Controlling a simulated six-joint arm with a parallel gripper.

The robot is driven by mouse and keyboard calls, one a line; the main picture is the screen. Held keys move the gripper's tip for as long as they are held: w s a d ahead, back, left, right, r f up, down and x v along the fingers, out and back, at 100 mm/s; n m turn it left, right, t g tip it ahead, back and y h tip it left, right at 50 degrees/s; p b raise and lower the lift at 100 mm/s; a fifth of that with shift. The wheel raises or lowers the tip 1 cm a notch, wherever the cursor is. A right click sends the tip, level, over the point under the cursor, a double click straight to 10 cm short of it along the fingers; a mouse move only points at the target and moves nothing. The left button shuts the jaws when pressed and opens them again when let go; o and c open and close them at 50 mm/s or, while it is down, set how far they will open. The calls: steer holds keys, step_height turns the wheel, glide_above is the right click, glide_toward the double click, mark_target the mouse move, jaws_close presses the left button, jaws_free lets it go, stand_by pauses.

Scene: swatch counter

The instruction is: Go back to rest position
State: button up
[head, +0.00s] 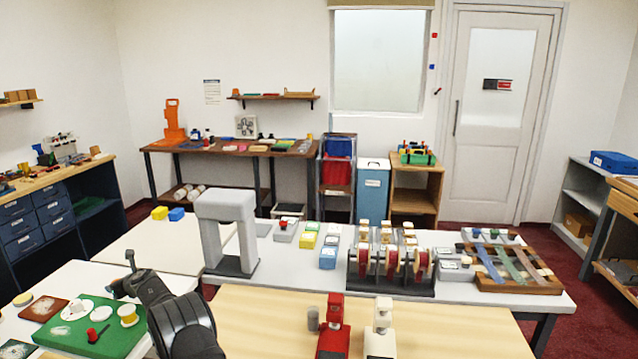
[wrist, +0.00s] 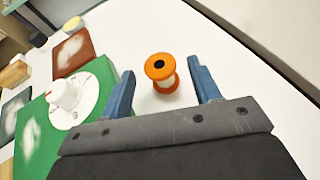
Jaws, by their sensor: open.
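My gripper (wrist: 161,67) is open in the wrist view, its two blue fingers spread wide with nothing held. An orange spool (wrist: 160,67) with a pale wound middle stands upright on the white table (wrist: 225,95), showing in the gap between the fingers, apart from both. I cannot find the orange spool in the head view.
A green board (head: 120,343) with white discs lies left of my arm; it also shows in the wrist view (wrist: 32,150). A reddish-brown board (wrist: 75,52) lies beside it. A grey arch (head: 246,235), a red device (head: 335,325) and a spool rack (head: 420,290) stand to the right.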

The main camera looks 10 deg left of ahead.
steer(key=shift+x, duration=1.6)
step_height(320, 180, up, 4)
steer(key=shift+r, duration=0.25)
steer(key=w+d+r+m+t, duration=0.1)
steer(key=w+d+r, duration=0.2)
steer(key=d, duration=0.4)
steer(key=w+d+r+m+t+h, duration=0.1)
steer(key=w+d+r+m+t, duration=0.1)
steer(key=d, duration=0.6)
steer(key=shift+w+d+r+h, duration=0.15)
steer(key=shift+w+r+h, duration=0.2)
steer(key=shift+w, duration=0.55)
